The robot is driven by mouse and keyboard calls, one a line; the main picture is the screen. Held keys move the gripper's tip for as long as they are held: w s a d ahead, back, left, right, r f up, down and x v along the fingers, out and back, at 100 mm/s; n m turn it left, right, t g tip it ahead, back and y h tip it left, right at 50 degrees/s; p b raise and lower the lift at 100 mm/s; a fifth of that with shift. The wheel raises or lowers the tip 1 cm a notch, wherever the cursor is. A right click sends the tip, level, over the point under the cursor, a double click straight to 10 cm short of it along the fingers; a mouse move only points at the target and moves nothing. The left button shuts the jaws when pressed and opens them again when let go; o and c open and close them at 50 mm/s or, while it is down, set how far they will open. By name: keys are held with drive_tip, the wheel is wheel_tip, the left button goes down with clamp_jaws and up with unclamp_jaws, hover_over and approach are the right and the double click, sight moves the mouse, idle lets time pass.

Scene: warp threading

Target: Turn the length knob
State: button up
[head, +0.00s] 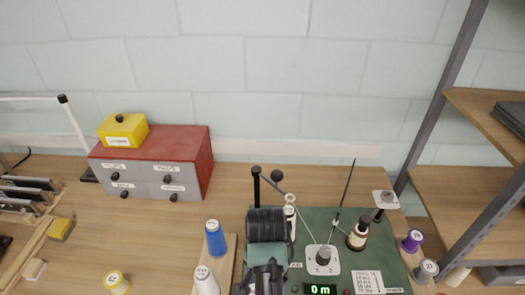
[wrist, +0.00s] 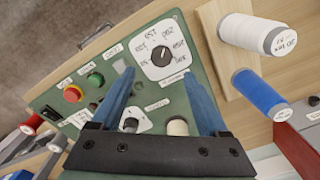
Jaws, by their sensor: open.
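A black dial knob (wrist: 160,56) sits on a white square plate with markings around it, on the green panel (wrist: 112,58). I take it for the length knob; its small label is too blurred to read. In the wrist view my gripper (wrist: 158,74) is open, its two blue fingers apart and pointing towards the panel. The dial shows between and beyond the fingertips, with nothing held. I cannot tell the distance left to it. In the head view my dark wrist covers the panel's left part and hides the dial and fingertips.
A second knob (head: 323,256) marked 1 and 2 and a display (head: 320,290) reading 0 m are on the panel. A red emergency button (wrist: 73,94) and a green button (wrist: 96,79) are close by. Blue (head: 216,238) and white (head: 206,281) spools stand left of the panel.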

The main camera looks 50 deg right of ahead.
wheel_tip(320, 180, down, 8)
drive_tip(key=shift+w+r+p, duration=0.1)
drive_tip(key=shift+p, duration=0.4)
clamp_jaws()
